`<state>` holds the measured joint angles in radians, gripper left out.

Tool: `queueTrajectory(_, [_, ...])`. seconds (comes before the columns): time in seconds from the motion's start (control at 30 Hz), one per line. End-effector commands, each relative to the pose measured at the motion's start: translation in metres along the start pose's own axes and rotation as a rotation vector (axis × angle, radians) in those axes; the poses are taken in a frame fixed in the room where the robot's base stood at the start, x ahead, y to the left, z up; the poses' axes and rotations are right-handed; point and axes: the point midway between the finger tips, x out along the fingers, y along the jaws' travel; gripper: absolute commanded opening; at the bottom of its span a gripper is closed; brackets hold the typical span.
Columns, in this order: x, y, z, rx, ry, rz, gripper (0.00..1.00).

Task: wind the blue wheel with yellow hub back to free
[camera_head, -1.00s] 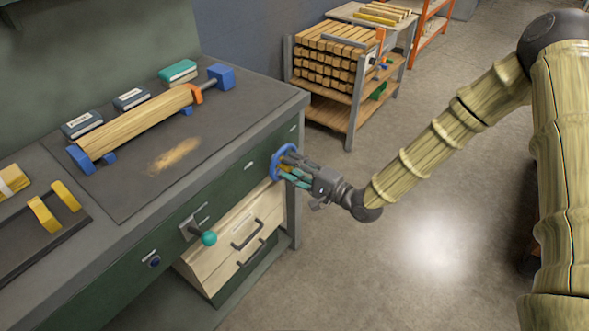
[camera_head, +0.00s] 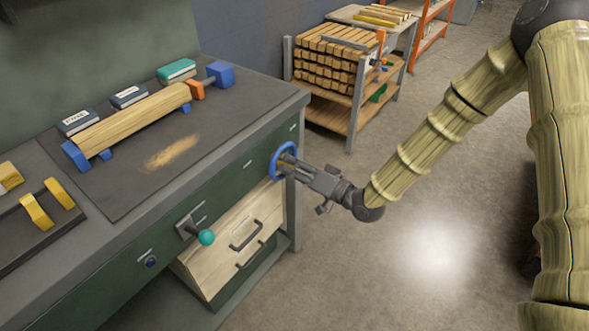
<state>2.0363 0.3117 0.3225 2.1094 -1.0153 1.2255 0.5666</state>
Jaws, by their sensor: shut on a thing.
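The blue wheel (camera_head: 274,163) sits on the green front of the bench, near its right end. My gripper (camera_head: 288,160) comes at it from the right and is shut at the wheel's middle. The fingers hide most of the hub, so its yellow barely shows. On the bench top, a long wood piece (camera_head: 135,118) lies on blue supports. An orange piece (camera_head: 196,90) is at its right end, in front of a blue block (camera_head: 220,74). I cannot tell whether the orange piece touches the wood.
A lever with a teal knob (camera_head: 207,237) sticks out of the bench front, left of the wheel. Drawers (camera_head: 235,250) are below. A rack of wood blocks (camera_head: 335,60) stands behind. The floor (camera_head: 430,230) between the bench and my arm is clear.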

Motion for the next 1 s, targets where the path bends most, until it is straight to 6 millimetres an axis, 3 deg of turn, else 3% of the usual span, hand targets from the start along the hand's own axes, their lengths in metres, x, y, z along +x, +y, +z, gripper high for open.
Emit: queueTrajectory(1.0, [-0.0004, 0.0024, 0.0042, -0.963, -0.005, -0.002, 0.12])
